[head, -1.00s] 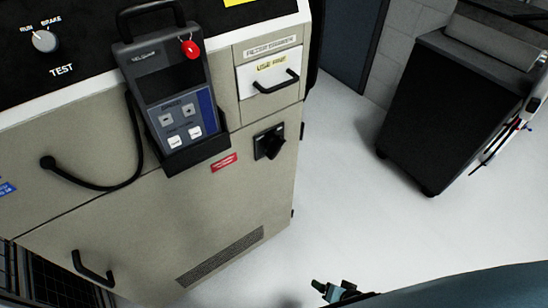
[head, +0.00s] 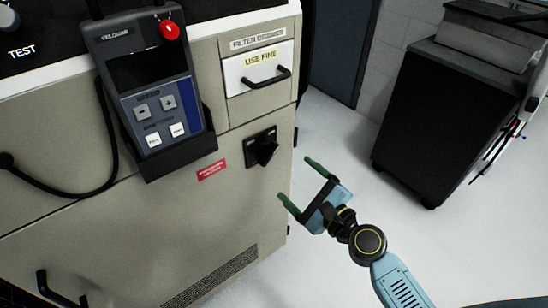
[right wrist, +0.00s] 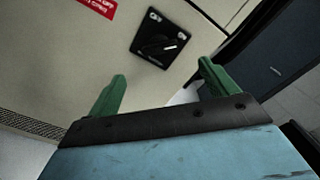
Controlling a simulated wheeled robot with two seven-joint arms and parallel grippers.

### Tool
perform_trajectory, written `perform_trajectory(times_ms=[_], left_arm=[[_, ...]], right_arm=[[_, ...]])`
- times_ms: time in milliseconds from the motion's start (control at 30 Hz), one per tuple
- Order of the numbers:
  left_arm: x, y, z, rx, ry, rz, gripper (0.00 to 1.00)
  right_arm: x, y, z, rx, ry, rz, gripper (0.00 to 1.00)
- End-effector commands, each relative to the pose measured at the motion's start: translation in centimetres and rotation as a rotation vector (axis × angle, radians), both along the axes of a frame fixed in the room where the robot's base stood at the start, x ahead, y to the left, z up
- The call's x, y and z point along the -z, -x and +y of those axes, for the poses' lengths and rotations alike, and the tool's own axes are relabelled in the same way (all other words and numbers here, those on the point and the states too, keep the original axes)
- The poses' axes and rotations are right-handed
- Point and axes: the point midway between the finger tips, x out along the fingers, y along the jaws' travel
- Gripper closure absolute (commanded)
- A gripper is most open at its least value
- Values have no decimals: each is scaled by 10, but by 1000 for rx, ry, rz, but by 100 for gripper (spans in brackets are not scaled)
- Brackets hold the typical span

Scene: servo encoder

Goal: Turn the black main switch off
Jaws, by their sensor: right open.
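The black main switch (head: 262,148) is a rotary knob on a square black plate, on the beige cabinet's front below the filter drawer. It also shows in the right wrist view (right wrist: 160,40), ahead of and between the fingers, with a white mark on its knob. My right gripper (head: 300,184) has green fingertips spread open and empty, to the lower right of the switch and apart from it. The gripper also shows in the right wrist view (right wrist: 160,88). My left gripper is not in view.
A handheld control pendant (head: 152,85) sits in a holder left of the switch, with a black cable. A red label (head: 211,170) is beside the switch. The filter drawer (head: 259,70) has a protruding handle. A dark cart (head: 440,120) stands at right; floor between is clear.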

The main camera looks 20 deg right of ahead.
Motion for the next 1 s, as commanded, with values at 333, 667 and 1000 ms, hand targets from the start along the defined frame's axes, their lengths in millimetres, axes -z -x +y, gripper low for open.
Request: perform_trajectory(times_ms=[333, 667, 1000], left_arm=[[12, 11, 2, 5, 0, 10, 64], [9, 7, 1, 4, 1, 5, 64], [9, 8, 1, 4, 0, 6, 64]], right_arm=[[-1, -68, 25, 0, 0, -2, 15], [1, -92, 34, 0, 2, 1, 15], [1, -92, 34, 0, 2, 1, 26]])
